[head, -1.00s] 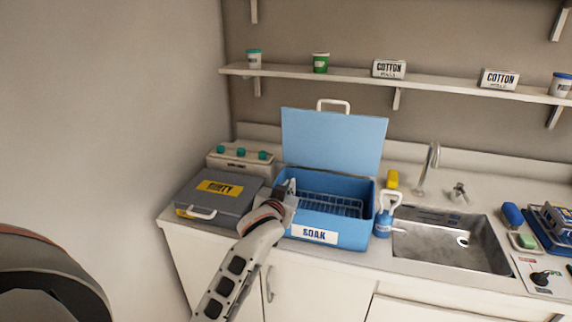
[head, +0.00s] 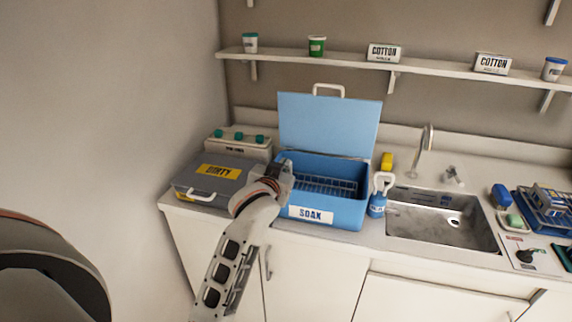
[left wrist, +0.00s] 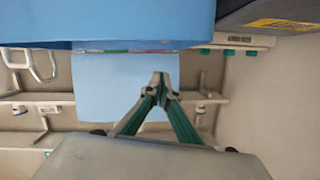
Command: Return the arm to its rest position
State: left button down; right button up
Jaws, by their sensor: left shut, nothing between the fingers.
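My left arm (head: 232,245) reaches up from the bottom of the head view. Its gripper (head: 284,176) is at the left front of the blue SOAK box (head: 345,210), partly hidden by my own wrist. Touching or apart cannot be told there. In the left wrist view the left gripper (left wrist: 160,78) has its green-lined fingers together with nothing between them. The blue box (left wrist: 120,22) fills the top of that upturned view. Its light blue lid (head: 328,125) stands open, with a wire basket (head: 325,185) inside. My right gripper is not in view.
A grey DIRTY case (head: 228,172) sits close to the left of the box. A blue-and-white bottle (head: 378,198), a sink (head: 440,225) and a tap (head: 425,150) are to the right. A shelf (head: 340,63) runs above. Open space lies before the cabinets.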

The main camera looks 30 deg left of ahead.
pick_arm(q)
jog(key=v, duration=0.5)
jog(key=shift+r, duration=0.1)
jog(key=s+d+f+m+g+h, duration=0.1)
jog(key=s+d+f, duration=0.1)
jog(key=f, duration=0.5)
jog(key=s+d+f+m+h, duration=0.1)
jog(key=s+d+f, duration=0.1)
jog(key=f, duration=0.5)
jog(key=s+d+f+m+g+h, duration=0.1)
jog(key=s+d+f, duration=0.3)
jog(key=s+f, duration=0.7)
jog(key=s+d+f+m+g+h, duration=0.2)
jog(key=s+d+f+h, duration=0.1)
jog(key=s+f, duration=0.8)
jog(key=shift+d+f, duration=0.45)
jog(key=shift+f, duration=0.4)
